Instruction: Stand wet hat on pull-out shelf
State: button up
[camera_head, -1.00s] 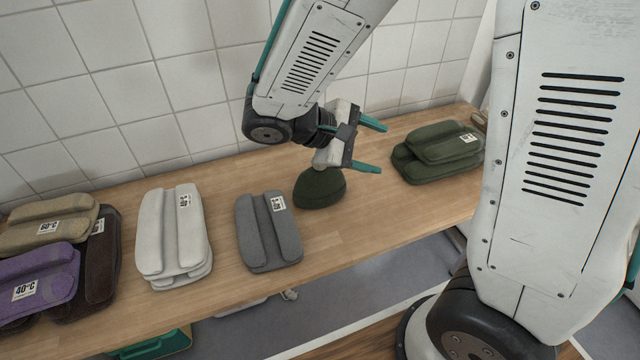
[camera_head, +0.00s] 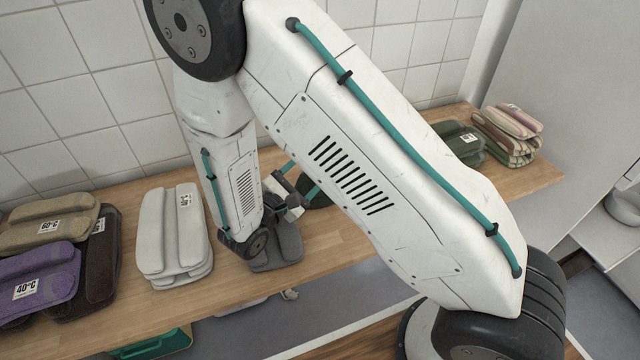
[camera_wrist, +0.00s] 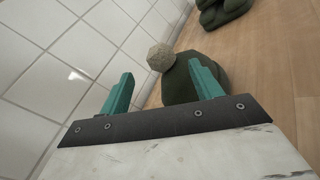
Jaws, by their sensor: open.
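The hat is a dark green knitted dome with a beige pompom and lies on the wooden counter. In the head view only a dark part of the hat (camera_head: 318,194) shows, mostly behind my arm. In the wrist view the hat (camera_wrist: 180,86) lies beyond my fingers, its pompom toward the tiled wall. My gripper (camera_head: 300,180) is open and empty, low beside the hat. In the wrist view my gripper (camera_wrist: 161,70) has its right finger overlapping the hat; I cannot tell whether they touch. I cannot make out a pull-out shelf.
On the counter (camera_head: 325,243) lie a grey folded stack (camera_head: 283,250), a white stack (camera_head: 170,235), purple (camera_head: 40,275) and brown ones at left, and green (camera_head: 455,143) and striped stacks (camera_head: 508,135) at right. A tiled wall (camera_head: 110,85) runs close behind.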

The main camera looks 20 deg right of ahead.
jog(key=x, duration=0.4)
jog(key=shift+d+r, duration=0.1)
jog(key=shift+d, duration=0.15)
grip_shut()
